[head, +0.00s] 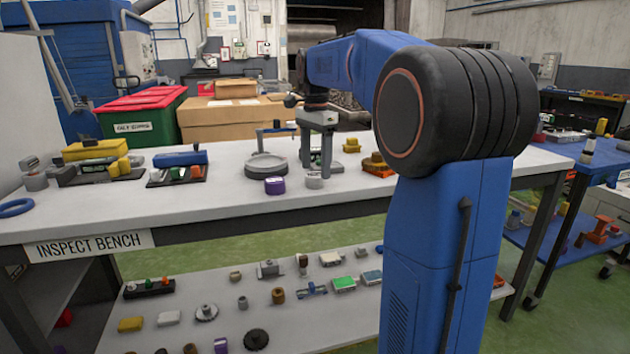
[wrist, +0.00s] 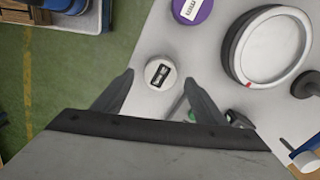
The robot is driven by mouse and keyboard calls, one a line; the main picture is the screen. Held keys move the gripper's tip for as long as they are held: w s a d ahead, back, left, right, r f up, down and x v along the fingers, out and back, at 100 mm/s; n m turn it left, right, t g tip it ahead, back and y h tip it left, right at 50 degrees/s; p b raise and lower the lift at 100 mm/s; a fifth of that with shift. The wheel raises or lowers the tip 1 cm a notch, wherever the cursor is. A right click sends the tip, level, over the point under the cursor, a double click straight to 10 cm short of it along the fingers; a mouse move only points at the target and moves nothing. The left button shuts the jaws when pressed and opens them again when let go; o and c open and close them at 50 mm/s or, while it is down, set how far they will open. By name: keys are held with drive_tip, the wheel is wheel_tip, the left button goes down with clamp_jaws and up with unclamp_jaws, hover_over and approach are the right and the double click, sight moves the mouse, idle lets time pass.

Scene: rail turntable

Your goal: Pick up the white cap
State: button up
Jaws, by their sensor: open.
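The white cap (head: 314,181) is a small round piece with a pale side, standing on the inspect bench (head: 222,205) near its front edge. In the wrist view the white cap (wrist: 160,74) shows a dark printed label on its top. It appears between my two fingertips there. My gripper (head: 317,168) points down over the bench at the cap, with its fingers apart and nothing held. In the wrist view my gripper (wrist: 159,77) is also open. I cannot tell the exact height of the fingertips relative to the cap.
A purple cap (head: 275,186) stands just left of the white cap. A round grey dish (head: 266,166) with a raised rim is behind it. Yellow and orange parts (head: 376,166) stand to the right. The bench front between the purple cap and the blue part (head: 180,157) is clear.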

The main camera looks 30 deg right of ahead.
drive_tip(key=shift+f, duration=1.3)
drive_tip(key=shift+c, duration=0.6)
drive_tip(key=c, duration=1)
drive_tip(key=shift+r, duration=0.15)
